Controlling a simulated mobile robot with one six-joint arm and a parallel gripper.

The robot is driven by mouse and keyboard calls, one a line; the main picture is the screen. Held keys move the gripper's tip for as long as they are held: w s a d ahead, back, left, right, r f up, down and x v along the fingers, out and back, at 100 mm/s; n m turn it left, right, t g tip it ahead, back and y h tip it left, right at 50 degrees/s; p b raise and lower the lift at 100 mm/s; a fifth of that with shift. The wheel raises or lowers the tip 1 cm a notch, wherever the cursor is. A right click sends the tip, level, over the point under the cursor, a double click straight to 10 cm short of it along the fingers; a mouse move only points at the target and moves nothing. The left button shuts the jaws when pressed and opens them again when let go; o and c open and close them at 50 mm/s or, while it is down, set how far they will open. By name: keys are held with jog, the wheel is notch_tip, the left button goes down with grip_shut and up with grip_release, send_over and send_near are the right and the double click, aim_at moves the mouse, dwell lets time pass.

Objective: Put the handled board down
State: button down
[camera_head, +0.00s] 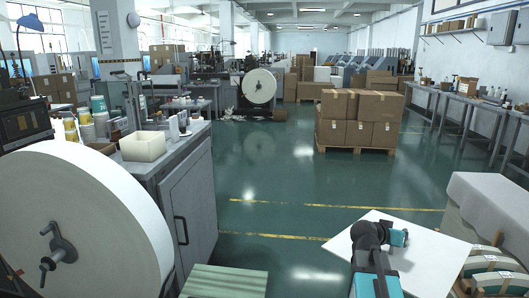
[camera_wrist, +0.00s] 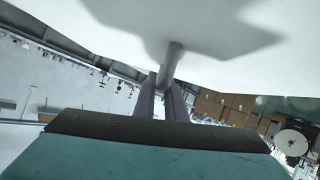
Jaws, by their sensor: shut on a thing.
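The handled board is a flat white sheet (camera_head: 432,262) at the lower right of the head view, tilted in the picture and partly covered by my arm. In the wrist view its pale face (camera_wrist: 240,35) fills the top, with a short grey handle (camera_wrist: 173,60) standing out from it. My gripper (camera_wrist: 167,84) has its two dark fingers closed around this handle. In the head view the fingers and handle are hidden. The board appears raised above the floor; I see no support touching it.
A pale green striped surface (camera_head: 225,282) is at the bottom centre. A large white roll (camera_head: 85,215) and a grey cabinet (camera_head: 188,205) stand left. A pale block (camera_head: 490,205) and curved pieces (camera_head: 492,263) are close to the board's right. Green floor ahead is open; boxes (camera_head: 358,135) stand beyond.

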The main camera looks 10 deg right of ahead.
jog(key=w+a+r+n+t+y, duration=0.25)
jog(key=w+a+n+y, duration=0.2)
jog(key=a, duration=0.85)
jog(key=w+a+r+n+t+y, duration=0.25)
jog(key=w+a+r+n, duration=0.2)
jog(key=a, duration=0.85)
jog(key=w+a+r+n+t+y, duration=0.25)
jog(key=w+a+n+y, duration=0.2)
jog(key=a, duration=0.85)
notch_tip(320, 180, up, 15)
jog(key=p, duration=1.4)
jog(key=shift+w+d+r, duration=0.15)
jog(key=shift+w+r, duration=0.05)
jog(key=shift+s+m, duration=0.15)
jog(key=shift+m, duration=0.1)
